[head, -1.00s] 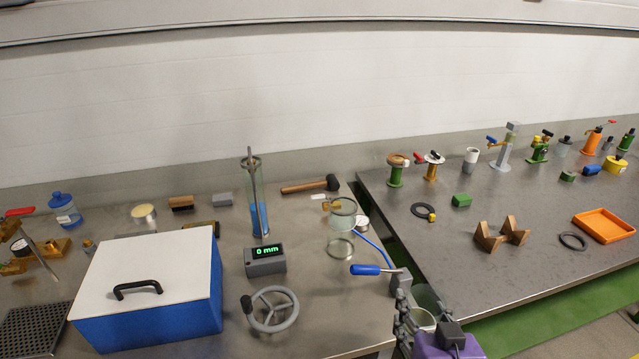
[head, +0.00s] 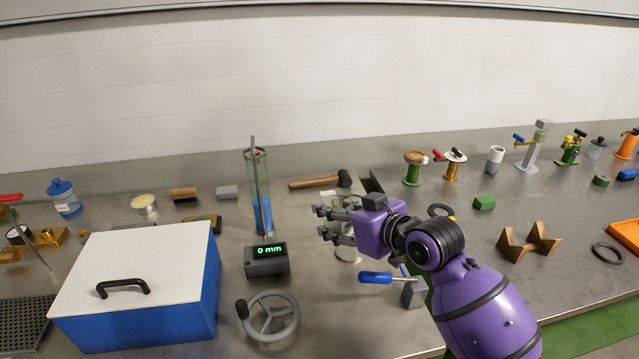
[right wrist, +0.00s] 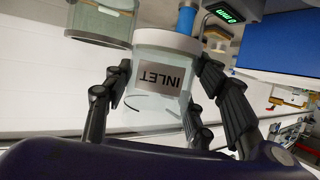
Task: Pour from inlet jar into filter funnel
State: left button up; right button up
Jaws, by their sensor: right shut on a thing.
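My right gripper (head: 322,224) reaches in from the right over the near bench, its fingers pointing left. In the right wrist view its fingers close around the clear inlet jar (right wrist: 160,75), which has a white band and a label reading INLET. The label appears upside down in that view. A clear glass vessel (right wrist: 100,22), seemingly the filter funnel, shows beside the jar at the upper left of the wrist view, apart from it in the picture. In the head view my gripper largely hides the jar and funnel. I cannot tell the jar's tilt or contents. My left gripper is out of view.
A glass cylinder with blue liquid (head: 259,190) and a gauge reading 0 mm (head: 267,260) stand left of my gripper. A grey handwheel (head: 268,318), a blue-handled tool (head: 376,278) and a hammer (head: 325,181) lie nearby. A white-lidded blue box (head: 140,285) fills the left front.

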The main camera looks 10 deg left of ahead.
jog(key=w+a+r+n+g+y+b, duration=0.1)
jog(key=w+a+r+n+g+y, duration=0.1)
jog(key=w+a+r+n, duration=0.1)
jog(key=shift+w+a+r+g, duration=0.3)
jog(key=shift+w+a+r, duration=0.6)
jog(key=shift+w, duration=0.1)
jog(key=shift+f, duration=0.15)
